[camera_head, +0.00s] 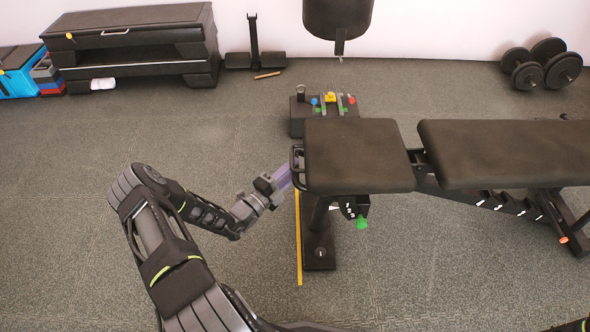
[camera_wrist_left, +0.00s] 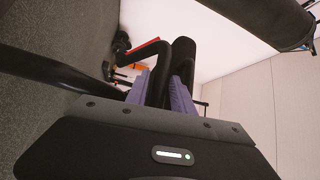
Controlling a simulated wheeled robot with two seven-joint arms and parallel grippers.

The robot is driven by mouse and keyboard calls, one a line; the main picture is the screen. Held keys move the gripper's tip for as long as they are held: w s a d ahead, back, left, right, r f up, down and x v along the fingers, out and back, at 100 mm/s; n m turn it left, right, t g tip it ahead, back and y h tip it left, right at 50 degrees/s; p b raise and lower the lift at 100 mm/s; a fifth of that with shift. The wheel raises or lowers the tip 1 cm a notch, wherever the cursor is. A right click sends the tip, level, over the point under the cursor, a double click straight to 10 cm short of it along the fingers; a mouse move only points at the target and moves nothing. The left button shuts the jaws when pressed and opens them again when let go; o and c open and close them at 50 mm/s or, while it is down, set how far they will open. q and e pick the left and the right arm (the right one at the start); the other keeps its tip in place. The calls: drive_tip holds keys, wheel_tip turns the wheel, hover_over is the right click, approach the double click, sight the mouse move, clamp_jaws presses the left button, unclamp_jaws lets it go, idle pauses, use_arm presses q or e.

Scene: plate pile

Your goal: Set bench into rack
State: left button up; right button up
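The black padded bench (camera_head: 358,150) stands level in the head view, its seat end toward my left arm and its long backrest (camera_head: 505,150) stretching to the right edge. My left gripper (camera_head: 290,174) is at the bar handle (camera_head: 297,160) on the seat's left end. In the left wrist view, its purple finger pads (camera_wrist_left: 160,92) lie on both sides of a black bar (camera_wrist_left: 181,60) and appear closed on it. My right gripper is not in view. I cannot make out a rack for certain.
A yellow floor line (camera_head: 299,240) runs beside the bench's front foot (camera_head: 319,255). A black box with coloured items (camera_head: 325,105) sits behind the seat. A punching bag (camera_head: 338,18) hangs above. Dumbbells (camera_head: 541,65) and a storage bench (camera_head: 130,45) stand at the back.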

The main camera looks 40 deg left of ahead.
use_arm(q)
drive_tip(key=shift+w+r, duration=0.1)
drive_tip(key=shift+w, duration=0.5)
clamp_jaws()
drive_tip(key=shift+d, duration=0.1)
idle(1.0)
